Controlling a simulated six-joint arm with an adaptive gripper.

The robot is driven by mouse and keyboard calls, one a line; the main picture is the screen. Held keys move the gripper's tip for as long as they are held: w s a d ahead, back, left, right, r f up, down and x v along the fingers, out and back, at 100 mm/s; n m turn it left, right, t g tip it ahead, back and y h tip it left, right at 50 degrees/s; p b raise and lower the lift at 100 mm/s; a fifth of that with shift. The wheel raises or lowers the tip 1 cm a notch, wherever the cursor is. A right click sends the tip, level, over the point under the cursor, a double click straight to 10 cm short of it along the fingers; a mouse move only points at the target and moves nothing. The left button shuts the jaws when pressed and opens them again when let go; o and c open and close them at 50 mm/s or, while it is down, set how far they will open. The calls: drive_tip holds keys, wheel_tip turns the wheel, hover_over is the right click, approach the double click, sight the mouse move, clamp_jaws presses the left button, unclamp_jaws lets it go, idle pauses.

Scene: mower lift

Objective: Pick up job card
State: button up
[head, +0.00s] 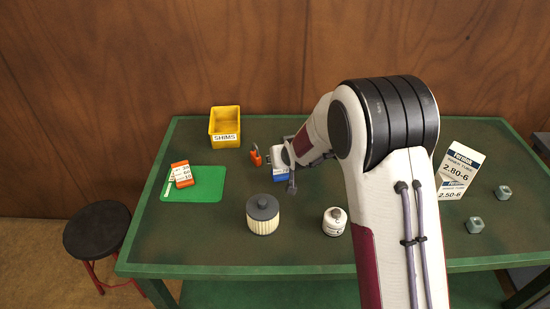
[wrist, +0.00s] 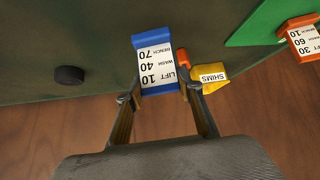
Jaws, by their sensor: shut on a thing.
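A blue job card (wrist: 156,64) with a white printed face reads LIFT 10, WASH 40, BENCH 70 in the wrist view. My gripper (wrist: 158,92) is shut on it, with a finger at each side edge near its lower end. In the head view the blue card (head: 281,176) shows partly behind my gripper (head: 283,170), over the back middle of the green bench. I cannot tell whether it touches the bench top. A second, orange job card (head: 181,174) rests on a bright green mat (head: 205,192) at the left; it also shows in the wrist view (wrist: 304,40).
A yellow SHIMS bin (head: 224,127) and a small orange object (head: 255,156) are close to my gripper. A filter (head: 263,214) and white can (head: 334,221) stand in front. White boxes (head: 458,170) and grey blocks (head: 475,225) are at right. The bench's front left is clear.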

drive_tip(key=d, duration=0.9)
drive_tip(key=shift+d, duration=0.35)
idle(0.3)
drive_tip(key=shift+a, duration=0.1)
idle(0.6)
